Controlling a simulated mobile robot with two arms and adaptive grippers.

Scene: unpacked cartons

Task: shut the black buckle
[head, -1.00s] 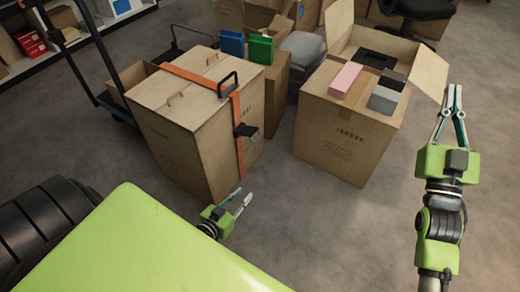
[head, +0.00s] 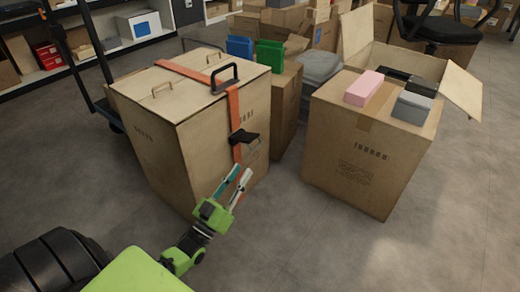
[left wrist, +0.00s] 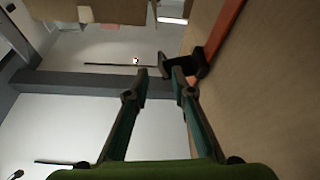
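The black buckle (head: 243,137) sits on the orange strap (head: 234,103) on the side of the large carton (head: 190,135). Its black plate stands out from the carton face, so it looks open. In the left wrist view the buckle (left wrist: 184,66) juts from the carton wall, just beyond the right fingertip. My left gripper (head: 241,173) is just below the buckle in the head view, its fingers pointing up towards it. In the left wrist view the fingertips (left wrist: 160,75) are apart with nothing between them. Contact with the buckle cannot be told. My right gripper is out of view.
A black loop handle (head: 224,75) stands on the carton's top edge. A dark trolley frame (head: 75,60) is at the left. The floor in front is clear.

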